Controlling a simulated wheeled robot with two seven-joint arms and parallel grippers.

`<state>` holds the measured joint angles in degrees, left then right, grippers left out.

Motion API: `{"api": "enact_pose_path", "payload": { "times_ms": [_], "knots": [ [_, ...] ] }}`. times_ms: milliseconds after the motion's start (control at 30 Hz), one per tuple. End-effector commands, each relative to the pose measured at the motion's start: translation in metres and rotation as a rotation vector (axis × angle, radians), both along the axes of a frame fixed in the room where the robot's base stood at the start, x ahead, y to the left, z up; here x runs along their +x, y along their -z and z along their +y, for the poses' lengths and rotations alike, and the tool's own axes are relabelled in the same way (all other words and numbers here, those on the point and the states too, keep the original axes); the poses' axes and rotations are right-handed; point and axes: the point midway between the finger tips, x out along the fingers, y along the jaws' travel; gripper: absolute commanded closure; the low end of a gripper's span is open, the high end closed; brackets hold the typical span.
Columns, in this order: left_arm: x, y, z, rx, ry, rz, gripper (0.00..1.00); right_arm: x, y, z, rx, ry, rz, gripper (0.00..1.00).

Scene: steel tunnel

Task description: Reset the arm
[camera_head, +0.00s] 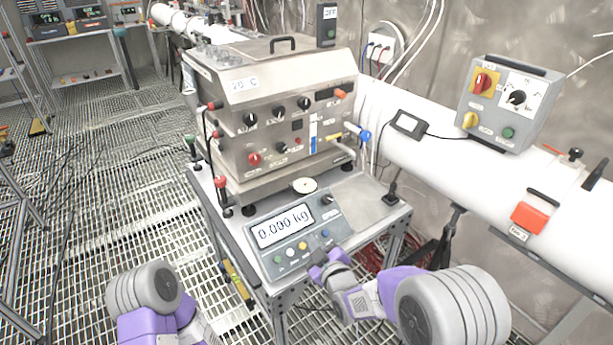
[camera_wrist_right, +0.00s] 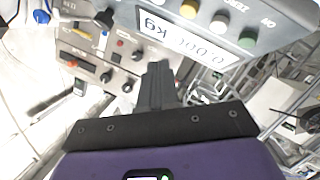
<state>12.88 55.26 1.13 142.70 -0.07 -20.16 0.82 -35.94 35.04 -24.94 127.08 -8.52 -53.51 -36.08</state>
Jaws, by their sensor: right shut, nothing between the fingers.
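My right arm comes in from the bottom right in the head view, and its gripper (camera_head: 328,262) is beside the front right of the scale (camera_head: 297,232). In the right wrist view the right gripper (camera_wrist_right: 158,72) is shut, with its dark fingers together and nothing between them. The scale's display reads 0.000 kg and also shows in the wrist view (camera_wrist_right: 185,38). A purple and grey part of my left arm shows at the bottom left of the head view. The left gripper is not in view.
A steel control box (camera_head: 275,125) with knobs stands on the metal cart (camera_head: 385,212). A white pipe (camera_head: 450,165) runs along the right wall, carrying a grey switch box (camera_head: 508,105) and a red tag (camera_head: 528,217). Grated floor (camera_head: 110,190) lies open at the left.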

Motion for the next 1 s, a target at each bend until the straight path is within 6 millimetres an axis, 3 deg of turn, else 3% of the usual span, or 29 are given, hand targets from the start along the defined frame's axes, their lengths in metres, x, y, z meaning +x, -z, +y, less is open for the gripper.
{"api": "enact_pose_path", "payload": {
  "times_ms": [67, 167, 267, 333, 467, 500, 633, 700, 800, 900, 1000],
  "knots": [
    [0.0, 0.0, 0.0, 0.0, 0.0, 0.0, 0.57, 0.0, 0.003, -0.001, 0.001, 0.003, 0.008, 1.0],
    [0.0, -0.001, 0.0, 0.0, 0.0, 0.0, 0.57, -0.003, 0.023, -0.01, 0.014, 0.025, 0.073, 1.0],
    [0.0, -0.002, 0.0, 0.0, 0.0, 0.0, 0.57, -0.014, 0.07, -0.029, 0.05, 0.08, 0.23, 1.0],
    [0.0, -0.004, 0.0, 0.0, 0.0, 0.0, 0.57, -0.03, 0.113, -0.047, 0.095, 0.141, 0.384, 1.0],
    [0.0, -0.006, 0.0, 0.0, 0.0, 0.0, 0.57, -0.082, 0.195, -0.077, 0.206, 0.285, 0.711, 1.0],
    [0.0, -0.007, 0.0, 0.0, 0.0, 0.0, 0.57, -0.102, 0.217, -0.084, 0.246, 0.335, 0.813, 1.0],
    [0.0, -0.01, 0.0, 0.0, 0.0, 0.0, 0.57, -0.176, 0.272, -0.096, 0.383, 0.503, 1.137, 1.0],
    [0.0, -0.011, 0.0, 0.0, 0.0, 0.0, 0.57, -0.213, 0.289, -0.096, 0.454, 0.584, 1.287, 1.0],
    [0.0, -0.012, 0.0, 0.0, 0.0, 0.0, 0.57, -0.253, 0.301, -0.092, 0.534, 0.674, 1.447, 1.0],
    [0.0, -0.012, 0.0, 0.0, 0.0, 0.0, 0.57, -0.276, 0.305, -0.088, 0.579, 0.725, 1.54, 1.0],
    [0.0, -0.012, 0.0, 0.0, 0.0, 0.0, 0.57, -0.285, 0.306, -0.086, 0.598, 0.745, 1.576, 1.0]
  ]
}}
